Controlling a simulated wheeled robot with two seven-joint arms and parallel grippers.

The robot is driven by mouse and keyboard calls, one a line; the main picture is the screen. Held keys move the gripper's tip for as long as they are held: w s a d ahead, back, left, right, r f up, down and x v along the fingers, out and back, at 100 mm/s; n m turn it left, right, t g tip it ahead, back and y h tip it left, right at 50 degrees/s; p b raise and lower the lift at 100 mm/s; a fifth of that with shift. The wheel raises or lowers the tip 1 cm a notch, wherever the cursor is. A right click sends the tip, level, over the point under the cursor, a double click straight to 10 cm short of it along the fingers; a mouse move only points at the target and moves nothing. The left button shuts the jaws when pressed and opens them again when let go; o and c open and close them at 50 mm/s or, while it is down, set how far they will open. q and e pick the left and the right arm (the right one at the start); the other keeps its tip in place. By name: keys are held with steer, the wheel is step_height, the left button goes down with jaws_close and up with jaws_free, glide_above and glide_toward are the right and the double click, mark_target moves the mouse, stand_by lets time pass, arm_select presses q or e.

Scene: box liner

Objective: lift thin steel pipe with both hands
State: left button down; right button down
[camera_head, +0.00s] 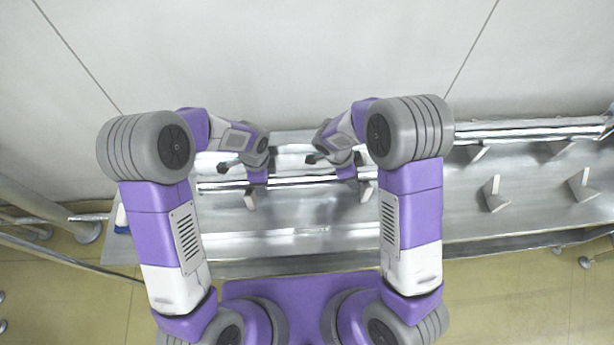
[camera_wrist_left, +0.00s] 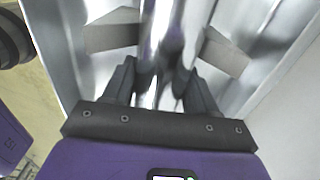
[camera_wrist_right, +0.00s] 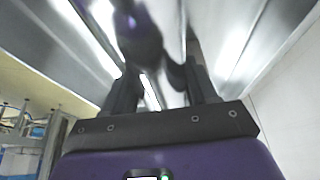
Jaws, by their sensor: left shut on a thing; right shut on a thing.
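A thin, shiny steel pipe (camera_head: 303,180) runs left to right in the head view, across the metal bench in front of me. My left gripper (camera_head: 257,178) and my right gripper (camera_head: 346,173) are on it, a short way apart. In the left wrist view the pipe (camera_wrist_left: 172,40) passes between the dark fingers of the left gripper (camera_wrist_left: 163,85), which are shut on it. In the right wrist view the shiny pipe (camera_wrist_right: 165,45) lies between the fingers of the right gripper (camera_wrist_right: 160,90), also shut. The fingertips are largely hidden in the head view.
The metal bench (camera_head: 300,240) has small angled supports, such as one on the right (camera_head: 495,193). More pipes (camera_head: 530,130) lie along its back edge, near the pale wall (camera_head: 280,60). Metal rails (camera_head: 45,205) stand at the left.

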arm_select(q)
steer(key=shift+w+r, duration=0.15)
steer(key=shift+r, duration=0.1)
arm_select(e)
steer(key=shift+w+r, duration=0.1)
steer(key=shift+r, duration=0.15)
